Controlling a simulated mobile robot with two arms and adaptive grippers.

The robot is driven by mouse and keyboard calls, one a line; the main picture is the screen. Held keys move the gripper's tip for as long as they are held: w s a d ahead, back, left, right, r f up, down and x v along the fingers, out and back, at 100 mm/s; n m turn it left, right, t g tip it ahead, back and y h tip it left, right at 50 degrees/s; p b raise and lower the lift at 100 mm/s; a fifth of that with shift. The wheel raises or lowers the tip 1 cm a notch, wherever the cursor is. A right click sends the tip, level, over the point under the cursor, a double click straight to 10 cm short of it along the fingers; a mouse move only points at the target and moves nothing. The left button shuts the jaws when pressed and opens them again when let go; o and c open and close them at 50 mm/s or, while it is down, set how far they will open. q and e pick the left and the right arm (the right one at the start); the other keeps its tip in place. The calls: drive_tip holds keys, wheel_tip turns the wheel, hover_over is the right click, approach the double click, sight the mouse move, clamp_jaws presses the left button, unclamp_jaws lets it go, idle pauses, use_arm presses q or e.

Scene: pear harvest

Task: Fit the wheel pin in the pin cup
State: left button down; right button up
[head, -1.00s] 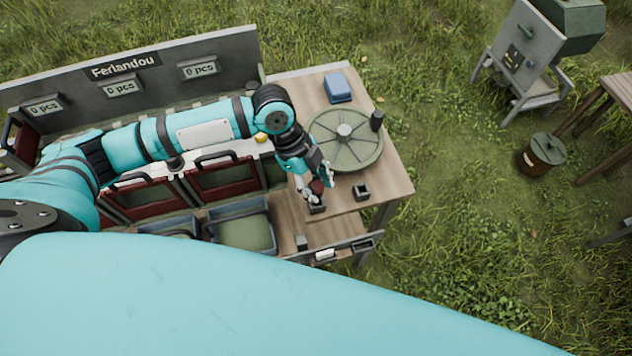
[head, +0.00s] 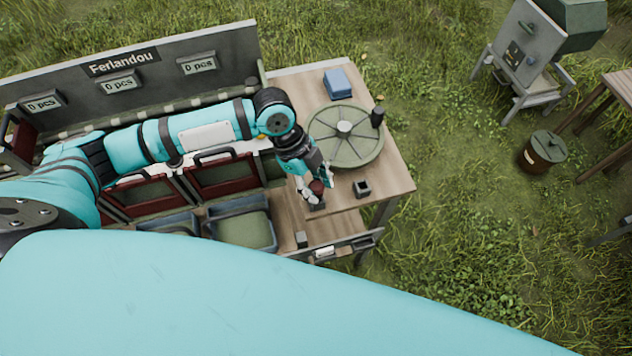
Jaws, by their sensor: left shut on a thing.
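My left gripper (head: 316,184) is over the front part of the wooden table, shut on a small dark reddish-brown piece (head: 317,188), likely the wheel pin. Just under the piece is a small dark block-like cup (head: 317,204); I cannot tell whether the piece is inside it or just above it. A second small square dark cup (head: 362,188) with an open top stands to the right, apart from the gripper. The round green wheel (head: 345,150) with spokes and a pale hub lies behind the gripper. My right gripper is not in view.
A dark upright post (head: 377,118) stands at the wheel's right edge. A blue box (head: 338,85) sits at the table's back. Grey bins (head: 240,205) and red-framed doors (head: 222,177) are left of the gripper. Bare table (head: 395,180) lies at the right.

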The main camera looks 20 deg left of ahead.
use_arm(q)
drive_tip(key=shift+f, duration=0.5)
idle(0.3)
drive_tip(key=shift+c, duration=1.8)
unclamp_jaws()
drive_tip(key=shift+r, duration=0.1)
drive_tip(key=shift+r+p, duration=3)
drive_tip(key=shift+p, duration=0.2)
drive_tip(key=shift+f, duration=0.1)
